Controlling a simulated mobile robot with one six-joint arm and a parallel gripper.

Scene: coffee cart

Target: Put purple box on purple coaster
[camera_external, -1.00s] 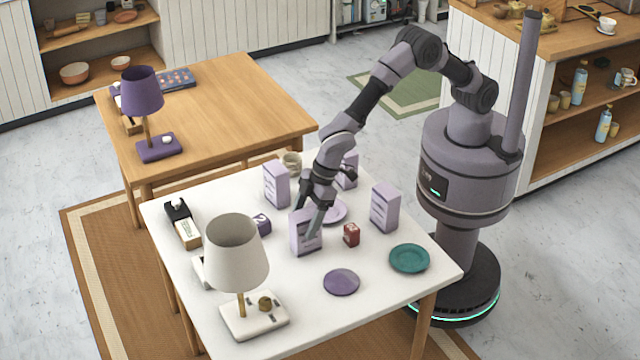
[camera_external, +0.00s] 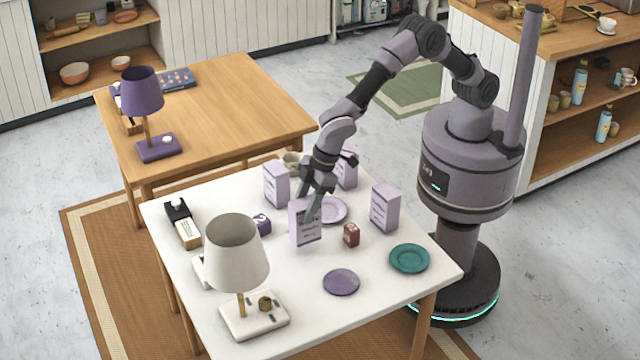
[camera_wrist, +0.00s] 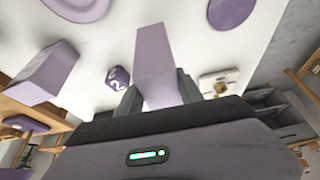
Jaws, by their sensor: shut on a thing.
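My gripper (camera_external: 312,203) is shut on a pale purple box (camera_external: 304,230), which is upright and appears slightly above the white table. In the wrist view the box (camera_wrist: 155,55) sits between the fingers of my gripper (camera_wrist: 159,92). A purple coaster (camera_external: 341,282), round and flat, lies bare on the table in front of the box and to its right. A purple disc that looks like the coaster (camera_wrist: 230,11) shows at the top of the wrist view.
Similar pale purple boxes stand at the back left (camera_external: 276,184), behind my gripper (camera_external: 349,172) and at right (camera_external: 385,208). A teal plate (camera_external: 409,258) and white lamp (camera_external: 237,255) flank the coaster.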

